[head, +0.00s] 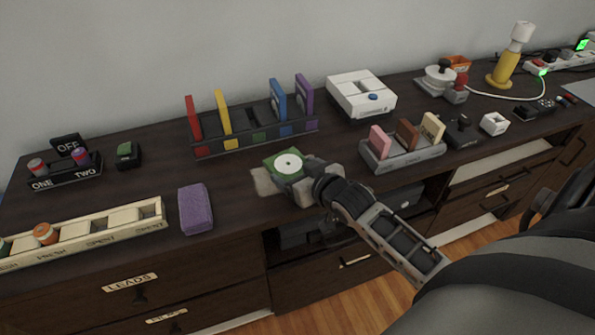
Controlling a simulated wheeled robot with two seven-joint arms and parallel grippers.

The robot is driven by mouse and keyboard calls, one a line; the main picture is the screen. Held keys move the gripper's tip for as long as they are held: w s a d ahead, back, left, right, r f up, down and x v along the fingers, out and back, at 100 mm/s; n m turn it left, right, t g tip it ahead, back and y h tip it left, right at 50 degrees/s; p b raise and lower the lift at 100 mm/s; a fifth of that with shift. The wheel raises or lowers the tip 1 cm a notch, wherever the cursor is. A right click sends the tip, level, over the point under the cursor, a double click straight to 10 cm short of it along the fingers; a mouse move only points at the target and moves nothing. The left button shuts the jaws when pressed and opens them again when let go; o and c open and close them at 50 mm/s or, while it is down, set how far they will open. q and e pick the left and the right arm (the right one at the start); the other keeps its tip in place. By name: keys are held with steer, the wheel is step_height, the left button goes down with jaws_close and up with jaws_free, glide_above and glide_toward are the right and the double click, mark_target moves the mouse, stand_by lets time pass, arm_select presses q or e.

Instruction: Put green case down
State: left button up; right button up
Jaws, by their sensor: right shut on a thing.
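The green case (270,161) is a flat green square with a white disc on its upper face. It lies roughly flat at the tip of my right gripper (288,182), near the front middle of the dark cabinet top. The gripper is shut on it and hides its near side. I cannot tell whether the case touches the top or is just above it. Behind it stands a dark slotted rack (250,141) holding red, yellow, blue and purple cases upright. The slot with the green mark, between yellow and blue, is empty. My left gripper is not in view.
A purple block (195,209) lies to the left, near a cream tray (85,236). A white box (361,95) stands behind right. A grey holder (403,155) with pink, brown and cream pieces stands to the right. Bare top lies between the purple block and the rack.

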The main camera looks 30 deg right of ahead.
steer(key=shift+f, duration=0.1)
steer(key=o, duration=1)
